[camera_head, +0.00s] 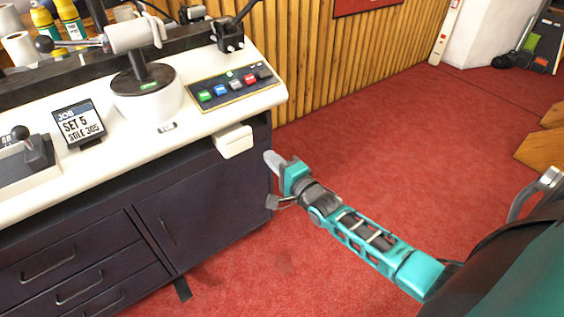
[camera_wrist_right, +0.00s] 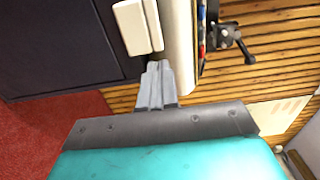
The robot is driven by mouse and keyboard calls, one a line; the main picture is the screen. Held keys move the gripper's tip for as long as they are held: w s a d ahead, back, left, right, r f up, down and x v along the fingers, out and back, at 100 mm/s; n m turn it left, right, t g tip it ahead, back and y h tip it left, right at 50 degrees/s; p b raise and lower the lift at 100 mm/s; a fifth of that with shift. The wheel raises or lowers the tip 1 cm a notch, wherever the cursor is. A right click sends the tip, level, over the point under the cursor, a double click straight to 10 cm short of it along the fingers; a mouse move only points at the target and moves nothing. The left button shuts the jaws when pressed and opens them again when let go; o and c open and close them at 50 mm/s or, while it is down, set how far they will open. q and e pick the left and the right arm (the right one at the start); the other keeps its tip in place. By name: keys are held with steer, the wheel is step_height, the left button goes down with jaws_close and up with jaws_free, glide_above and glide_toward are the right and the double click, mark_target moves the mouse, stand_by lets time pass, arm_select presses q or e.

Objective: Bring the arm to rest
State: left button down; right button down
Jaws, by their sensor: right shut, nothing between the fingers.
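My right arm reaches in from the lower right in the head view. Its gripper (camera_head: 272,160) is beside the right end of the bench (camera_head: 230,115), below the level of the white top. In the right wrist view the gripper (camera_wrist_right: 157,68) has its grey fingers together with nothing between them. Its tips point toward the bench end, close to a white box (camera_wrist_right: 137,25) fixed on the bench front. That box also shows in the head view (camera_head: 233,141). I cannot tell whether the fingertips touch anything. My left gripper is out of view.
The bench top carries a panel of coloured buttons (camera_head: 235,88), a job sign (camera_head: 77,123) and a lever on a round white base (camera_head: 146,103). A slatted wood wall (camera_head: 335,60) stands behind. Red carpet (camera_head: 400,130) lies open to the right. Wooden pieces (camera_head: 545,145) are at the far right.

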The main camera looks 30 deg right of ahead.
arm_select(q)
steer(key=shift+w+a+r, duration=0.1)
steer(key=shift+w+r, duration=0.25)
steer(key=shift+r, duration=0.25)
arm_select(e)
steer(key=shift+s+d, duration=0.15)
steer(key=shift+s, duration=1.3)
arm_select(q)
steer(key=shift+p, duration=0.3)
